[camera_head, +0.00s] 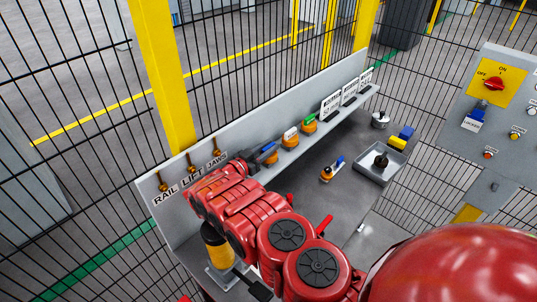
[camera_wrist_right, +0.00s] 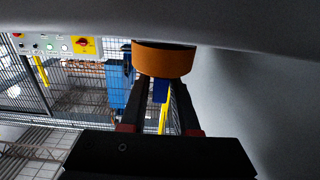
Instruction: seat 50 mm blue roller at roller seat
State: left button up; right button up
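A blue-topped orange roller (camera_head: 268,153) stands at the near end of the row on the raised shelf. It is the only blue one in that row; I see no size on it. My right gripper (camera_head: 251,160) is beside it, largely hidden behind its own arm in the head view. In the right wrist view, which looks upside down, the orange body (camera_wrist_right: 163,61) rests against the grey shelf. Its blue tab (camera_wrist_right: 160,91) is between the two dark fingers, with gaps visible beside it. I cannot identify the roller seat. My left gripper is not in view.
White-topped (camera_head: 290,135) and green-topped (camera_head: 309,123) rollers stand farther along the shelf (camera_head: 343,110). A blue-and-orange item (camera_head: 332,169) lies on the bench. A yellow-black cylinder (camera_head: 216,247) stands below my arm.

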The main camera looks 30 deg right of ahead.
grip_shut()
jog(key=shift+r, duration=0.15)
